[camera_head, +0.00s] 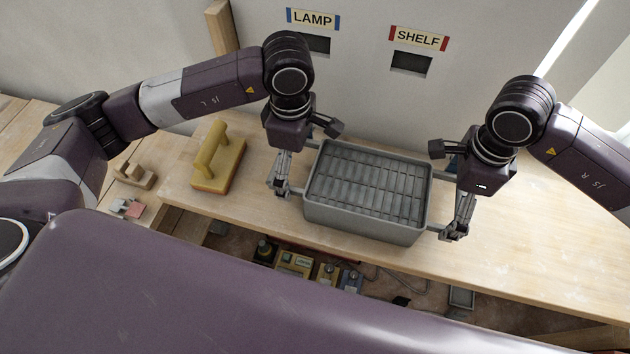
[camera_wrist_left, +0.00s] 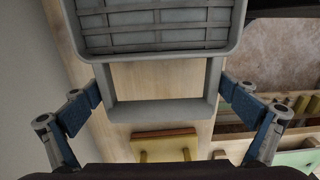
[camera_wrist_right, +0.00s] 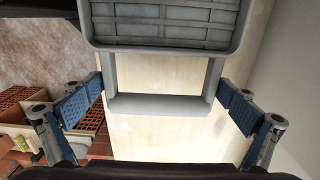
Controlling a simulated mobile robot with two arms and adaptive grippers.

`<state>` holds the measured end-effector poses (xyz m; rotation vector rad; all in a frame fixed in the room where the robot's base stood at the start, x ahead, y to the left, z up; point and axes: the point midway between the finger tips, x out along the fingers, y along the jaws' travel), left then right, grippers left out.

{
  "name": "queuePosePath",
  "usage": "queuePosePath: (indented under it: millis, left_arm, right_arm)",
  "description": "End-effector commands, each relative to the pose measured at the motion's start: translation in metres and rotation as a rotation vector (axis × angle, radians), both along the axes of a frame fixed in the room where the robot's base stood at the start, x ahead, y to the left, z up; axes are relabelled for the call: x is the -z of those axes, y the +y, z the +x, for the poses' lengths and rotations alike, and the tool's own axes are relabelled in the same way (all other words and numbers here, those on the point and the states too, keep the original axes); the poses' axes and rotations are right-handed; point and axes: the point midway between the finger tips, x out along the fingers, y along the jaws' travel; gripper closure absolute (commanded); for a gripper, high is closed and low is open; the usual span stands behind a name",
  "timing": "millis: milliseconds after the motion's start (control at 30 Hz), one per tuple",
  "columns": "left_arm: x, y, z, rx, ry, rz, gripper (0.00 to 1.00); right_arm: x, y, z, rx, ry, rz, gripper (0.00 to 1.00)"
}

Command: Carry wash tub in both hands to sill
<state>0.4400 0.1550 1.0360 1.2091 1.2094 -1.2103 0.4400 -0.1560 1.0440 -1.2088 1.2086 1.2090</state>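The grey wash tub (camera_head: 366,183), with slatted panels showing inside its rim, is level at the bench (camera_head: 530,250). I cannot tell whether it rests on the bench or is slightly raised. My left gripper (camera_head: 283,190) is at its left handle (camera_wrist_left: 160,110), with blue pads against both sides of it. My right gripper (camera_head: 454,232) is at the right handle (camera_wrist_right: 160,105), its pads likewise against both sides. Both grippers look shut on these handles. I cannot identify the sill in any view.
A yellow float (camera_head: 218,157) lies on the bench left of the tub. Wooden pieces (camera_head: 134,175) lie further left. Several small items (camera_head: 295,263) stand below the front edge. The wall behind has LAMP (camera_head: 313,19) and SHELF (camera_head: 418,38) labels. Bench right of the tub is clear.

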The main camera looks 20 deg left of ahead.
Motion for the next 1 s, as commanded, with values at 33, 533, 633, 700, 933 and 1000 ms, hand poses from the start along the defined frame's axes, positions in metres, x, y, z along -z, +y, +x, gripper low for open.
queuePosePath:
  millis: [33,533,633,700,933,1000]
  left_arm:
    - [0.000,0.000,0.000,0.000,0.000,0.000,0.00]
    - [-0.061,0.000,0.002,0.000,-0.007,-0.001,0.00]
    - [-0.082,0.000,0.001,0.001,-0.006,-0.001,0.00]
    - [-0.095,0.000,0.001,0.001,-0.005,-0.001,0.00]
    - [-0.118,0.000,0.000,0.001,-0.002,-0.001,0.00]
    - [-0.120,0.000,0.000,0.001,-0.001,-0.001,0.00]
  right_arm:
    - [0.000,0.000,0.000,0.000,0.000,0.000,0.00]
    - [0.000,0.000,0.000,0.000,0.001,-0.001,0.00]
    - [0.000,0.000,0.000,0.000,0.001,0.000,0.00]
    - [0.000,0.000,0.000,0.000,0.001,0.000,0.00]
    - [-0.001,0.000,0.000,0.000,0.000,0.000,0.00]
    - [-0.004,0.000,0.000,0.000,-0.001,0.000,0.00]
